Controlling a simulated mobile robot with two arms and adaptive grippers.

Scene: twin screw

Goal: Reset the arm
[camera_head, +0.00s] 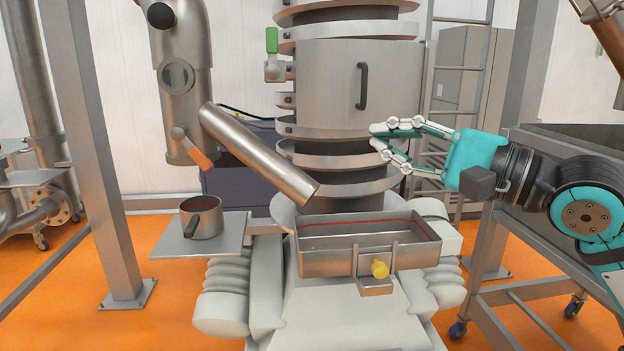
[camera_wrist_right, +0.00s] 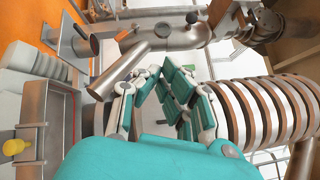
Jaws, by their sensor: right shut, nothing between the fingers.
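My right gripper (camera_head: 374,137) reaches in from the right, in teal and white. It is shut and empty, with its fingertips in front of the steel column, below and right of the black door handle (camera_head: 362,86). It hangs in the air above the steel tray (camera_head: 345,266). In the right wrist view the gripper (camera_wrist_right: 166,72) shows its fingers drawn in towards each other, with nothing held. My right arm (camera_head: 575,200) shows at the right edge. My left gripper is not in view.
A slanted steel pipe (camera_head: 258,155) ends above the tray, left of my gripper. A pot (camera_head: 201,216) stands on a side plate (camera_head: 232,245) at left. A grey wheeled stand (camera_head: 555,143) is near my right arm.

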